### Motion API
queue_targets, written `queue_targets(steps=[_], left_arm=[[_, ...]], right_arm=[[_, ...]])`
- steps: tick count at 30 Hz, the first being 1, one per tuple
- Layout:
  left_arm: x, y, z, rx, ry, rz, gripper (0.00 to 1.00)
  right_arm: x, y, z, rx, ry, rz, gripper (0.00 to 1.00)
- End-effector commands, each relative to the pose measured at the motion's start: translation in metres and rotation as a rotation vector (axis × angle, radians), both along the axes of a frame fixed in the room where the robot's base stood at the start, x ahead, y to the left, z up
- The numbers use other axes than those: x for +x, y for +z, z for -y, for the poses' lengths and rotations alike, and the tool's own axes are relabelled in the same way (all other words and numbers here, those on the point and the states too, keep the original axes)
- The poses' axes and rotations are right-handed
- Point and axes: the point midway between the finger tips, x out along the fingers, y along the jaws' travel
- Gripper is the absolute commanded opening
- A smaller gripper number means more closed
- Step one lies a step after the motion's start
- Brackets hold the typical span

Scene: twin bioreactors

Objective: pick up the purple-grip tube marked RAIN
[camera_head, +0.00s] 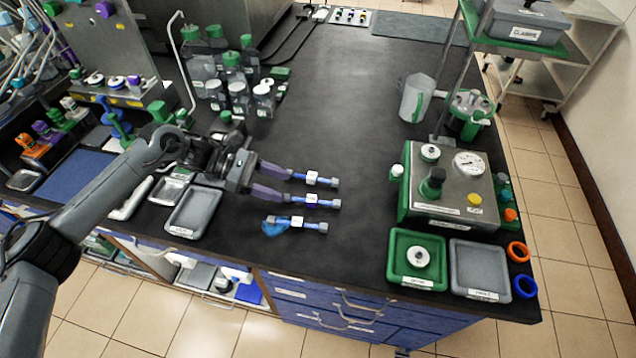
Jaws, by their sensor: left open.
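Three slim blue tubes with grey end caps and white labels lie roughly parallel on the black bench: an upper tube (325,182), a middle tube (322,202) and a lower tube (297,222). The lower one has a bright blue piece at its left end. The labels are too small to read, so I cannot tell which says RAIN. My left gripper (264,181) is open at the left ends of the upper and middle tubes. Two tapered purple pieces lie there; I cannot tell whether they are fingers or tube grips. Contact is unclear. My right gripper is out of view.
Grey trays (193,212) lie below my left gripper, near the front edge. Green-capped bottles (232,69) stand behind it. A metal device with a gauge (455,185), a green tray (399,268) and a grey tray (480,256) are at right. The bench centre is clear.

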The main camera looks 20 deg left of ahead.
Motion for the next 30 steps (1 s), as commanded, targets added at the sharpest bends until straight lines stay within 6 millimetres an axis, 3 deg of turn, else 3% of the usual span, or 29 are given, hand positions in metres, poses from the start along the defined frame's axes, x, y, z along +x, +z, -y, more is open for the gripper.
queue_targets(steps=[14,24,30], left_arm=[[0.004,-0.014,0.031,0.0,-0.002,-0.002,0.57],[0.01,-0.028,0.066,-0.001,-0.001,-0.002,0.57],[0.011,-0.029,0.068,0.0,0.001,-0.002,0.57]], right_arm=[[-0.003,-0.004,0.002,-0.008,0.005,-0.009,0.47],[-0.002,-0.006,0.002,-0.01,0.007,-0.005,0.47],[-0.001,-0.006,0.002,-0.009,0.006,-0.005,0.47]])
